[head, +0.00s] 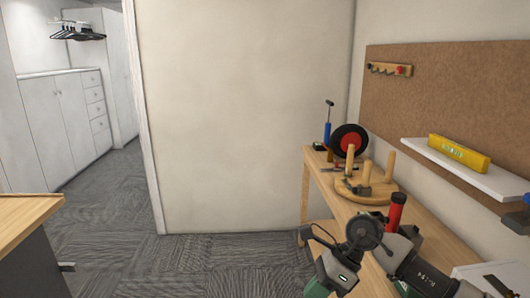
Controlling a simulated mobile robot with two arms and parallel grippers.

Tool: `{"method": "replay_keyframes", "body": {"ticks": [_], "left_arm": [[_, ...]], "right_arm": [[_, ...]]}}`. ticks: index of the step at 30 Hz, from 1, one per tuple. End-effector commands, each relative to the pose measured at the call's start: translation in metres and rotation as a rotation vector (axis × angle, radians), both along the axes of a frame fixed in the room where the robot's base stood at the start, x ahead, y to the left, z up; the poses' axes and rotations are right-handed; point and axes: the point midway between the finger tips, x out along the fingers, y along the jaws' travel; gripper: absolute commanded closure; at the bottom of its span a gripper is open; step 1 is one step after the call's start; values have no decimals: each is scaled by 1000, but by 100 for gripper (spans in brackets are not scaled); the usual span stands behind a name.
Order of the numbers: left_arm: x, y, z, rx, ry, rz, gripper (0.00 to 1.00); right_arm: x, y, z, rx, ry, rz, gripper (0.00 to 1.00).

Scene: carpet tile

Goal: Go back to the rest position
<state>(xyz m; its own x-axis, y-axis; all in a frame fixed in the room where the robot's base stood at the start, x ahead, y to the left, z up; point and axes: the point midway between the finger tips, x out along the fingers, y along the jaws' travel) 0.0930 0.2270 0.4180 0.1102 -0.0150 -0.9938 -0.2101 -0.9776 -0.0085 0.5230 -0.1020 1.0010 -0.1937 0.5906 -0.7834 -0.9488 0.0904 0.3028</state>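Neither of my grippers shows in the head view, and no part of my arms can be made out. The task names no object. A wooden workbench (318,168) runs along the right wall. On its front part are dark green and black power tools (340,268), one with a round disc, and a red cylinder (396,211).
Farther back on the bench are a wooden peg stand (356,192), a black-and-red wheel (349,141) and a blue-handled tool (327,132). A shelf (478,176) holds a yellow level (459,152). A wood-topped cabinet (25,215) stands left. Carpet (190,262) between is clear.

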Motion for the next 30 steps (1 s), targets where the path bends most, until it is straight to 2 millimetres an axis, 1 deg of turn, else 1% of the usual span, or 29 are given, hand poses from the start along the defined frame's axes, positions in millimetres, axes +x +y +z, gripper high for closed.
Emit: {"method": "replay_keyframes", "body": {"ticks": [1,5,6,8,9,11,13,14,15,17,18,20,21,23,24,26,27,29,30], "left_arm": [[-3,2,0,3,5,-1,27],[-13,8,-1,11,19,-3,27],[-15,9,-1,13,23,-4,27],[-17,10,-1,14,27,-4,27],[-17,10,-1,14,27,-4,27],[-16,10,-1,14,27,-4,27],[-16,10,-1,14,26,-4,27],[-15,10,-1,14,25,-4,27],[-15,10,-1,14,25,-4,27],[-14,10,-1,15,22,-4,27],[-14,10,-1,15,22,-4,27],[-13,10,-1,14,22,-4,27],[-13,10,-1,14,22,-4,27],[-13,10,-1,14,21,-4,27],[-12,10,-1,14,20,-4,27],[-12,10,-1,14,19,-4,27],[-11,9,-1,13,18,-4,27],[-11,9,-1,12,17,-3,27],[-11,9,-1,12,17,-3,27]], "right_arm": [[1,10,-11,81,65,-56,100],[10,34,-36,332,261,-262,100],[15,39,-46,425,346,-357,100],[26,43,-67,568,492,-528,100],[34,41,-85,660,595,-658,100],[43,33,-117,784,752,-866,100],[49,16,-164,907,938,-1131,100],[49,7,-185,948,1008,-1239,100],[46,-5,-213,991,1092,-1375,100],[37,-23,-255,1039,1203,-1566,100],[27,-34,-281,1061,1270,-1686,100],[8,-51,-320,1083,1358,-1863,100],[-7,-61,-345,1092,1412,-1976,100],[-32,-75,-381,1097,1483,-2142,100],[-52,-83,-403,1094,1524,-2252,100],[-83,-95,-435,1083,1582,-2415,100],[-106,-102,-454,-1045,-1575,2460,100],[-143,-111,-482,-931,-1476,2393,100],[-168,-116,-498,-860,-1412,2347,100]]}}
